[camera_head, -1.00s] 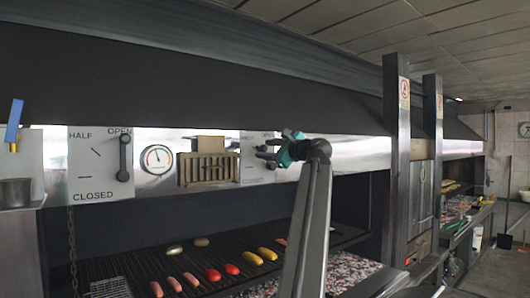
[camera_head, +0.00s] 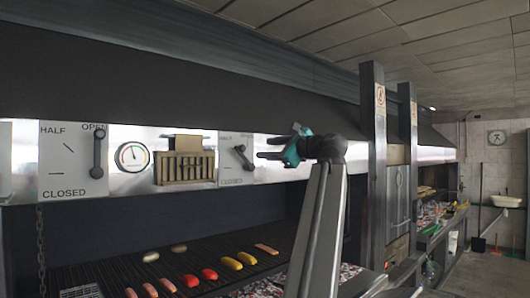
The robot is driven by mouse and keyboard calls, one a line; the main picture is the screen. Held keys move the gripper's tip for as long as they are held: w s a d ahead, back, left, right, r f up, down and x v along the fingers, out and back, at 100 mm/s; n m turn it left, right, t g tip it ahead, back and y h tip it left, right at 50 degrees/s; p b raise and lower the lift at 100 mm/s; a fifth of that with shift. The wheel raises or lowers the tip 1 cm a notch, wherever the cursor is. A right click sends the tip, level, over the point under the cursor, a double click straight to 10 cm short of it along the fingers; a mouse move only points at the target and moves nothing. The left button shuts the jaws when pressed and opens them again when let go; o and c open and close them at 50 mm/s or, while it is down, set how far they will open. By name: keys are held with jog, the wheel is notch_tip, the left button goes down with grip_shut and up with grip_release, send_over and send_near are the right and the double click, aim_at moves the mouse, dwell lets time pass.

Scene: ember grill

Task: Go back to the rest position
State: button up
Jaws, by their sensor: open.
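My gripper (camera_head: 268,147) is at the upper end of my raised arm, right of the picture's middle.
Sausages (camera_head: 150,290), red (camera_head: 208,274) and yellow (camera_head: 246,258) pieces lie on the grill grate (camera_head: 120,268) below. Left of my gripper are a vent (camera_head: 186,166), a gauge (camera_head: 132,157) and another lever (camera_head: 98,155). Dark posts (camera_head: 372,170) stand to the right.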

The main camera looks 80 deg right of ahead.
dwell(0.5)
notch_tip(320, 180, up, 10)
jog(key=p, duration=1)
